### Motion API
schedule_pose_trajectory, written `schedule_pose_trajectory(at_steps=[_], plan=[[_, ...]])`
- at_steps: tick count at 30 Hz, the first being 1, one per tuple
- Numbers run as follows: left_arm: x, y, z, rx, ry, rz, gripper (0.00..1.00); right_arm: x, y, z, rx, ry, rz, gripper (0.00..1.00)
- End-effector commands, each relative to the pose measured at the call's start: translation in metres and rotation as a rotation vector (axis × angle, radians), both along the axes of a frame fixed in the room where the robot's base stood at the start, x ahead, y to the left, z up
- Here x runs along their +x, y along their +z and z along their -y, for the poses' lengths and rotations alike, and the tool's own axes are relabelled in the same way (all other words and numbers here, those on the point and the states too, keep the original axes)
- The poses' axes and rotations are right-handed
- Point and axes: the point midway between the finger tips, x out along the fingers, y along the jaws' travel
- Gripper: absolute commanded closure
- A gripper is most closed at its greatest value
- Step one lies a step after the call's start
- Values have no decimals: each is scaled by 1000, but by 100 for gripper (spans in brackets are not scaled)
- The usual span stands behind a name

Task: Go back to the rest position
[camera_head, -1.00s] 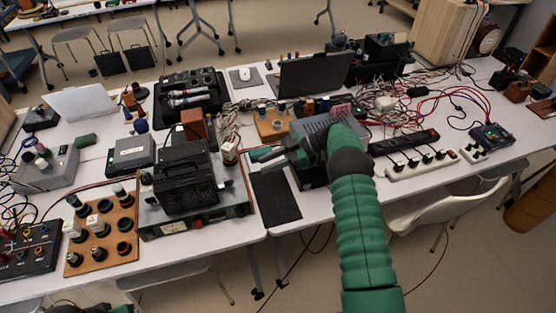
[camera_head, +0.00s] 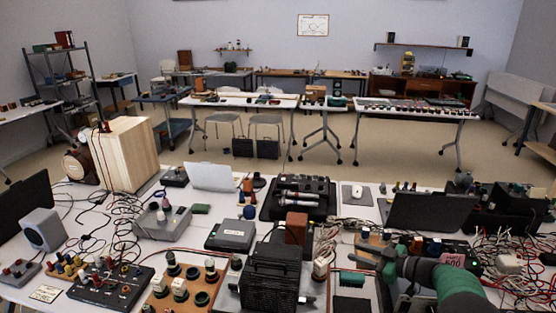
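My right arm, green with a dark joint, comes in at the lower right. Its gripper (camera_head: 364,263) is over the front workbench (camera_head: 335,213), right of the black ribbed box (camera_head: 271,276). Its green fingertips look apart, with nothing seen between them. Whether it touches the gear below cannot be told. My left arm and gripper are not in view.
A dark laptop (camera_head: 430,211) and cables stand behind and right of my arm. A wooden speaker cabinet (camera_head: 125,154), a grey mixer (camera_head: 162,221) and a knob board (camera_head: 186,285) crowd the left. Open floor lies beyond the bench.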

Motion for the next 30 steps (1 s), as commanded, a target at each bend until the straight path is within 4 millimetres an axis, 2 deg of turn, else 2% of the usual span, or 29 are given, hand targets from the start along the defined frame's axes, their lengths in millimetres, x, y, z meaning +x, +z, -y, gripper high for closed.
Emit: schedule_pose_trajectory(at_steps=[1,2,3,5,8,9,11,12,15,18,21,22,30], plan=[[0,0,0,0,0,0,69,16,33,-3,-6,-155,41,69],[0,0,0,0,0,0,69,20,45,0,-13,-265,42,69],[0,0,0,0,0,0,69,18,54,4,-23,-400,18,69],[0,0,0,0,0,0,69,-4,54,5,-43,-581,-71,69],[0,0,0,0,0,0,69,-82,24,-10,-92,-785,-327,69],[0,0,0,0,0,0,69,-115,9,-19,-112,-825,-428,69],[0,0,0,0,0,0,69,-164,-10,-33,-139,-858,-570,69],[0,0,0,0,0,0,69,-196,-22,-43,-157,-869,-660,69],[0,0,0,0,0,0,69,-270,-44,-69,-196,-866,-856,69],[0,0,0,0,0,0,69,-323,-56,-86,-222,-847,-991,69],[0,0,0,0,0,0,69,-351,-61,-95,-232,-835,-1062,69],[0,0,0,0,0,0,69,-355,-62,-97,-234,-833,-1072,69],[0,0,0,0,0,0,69,-357,-62,-98,-235,-834,-1080,69]])
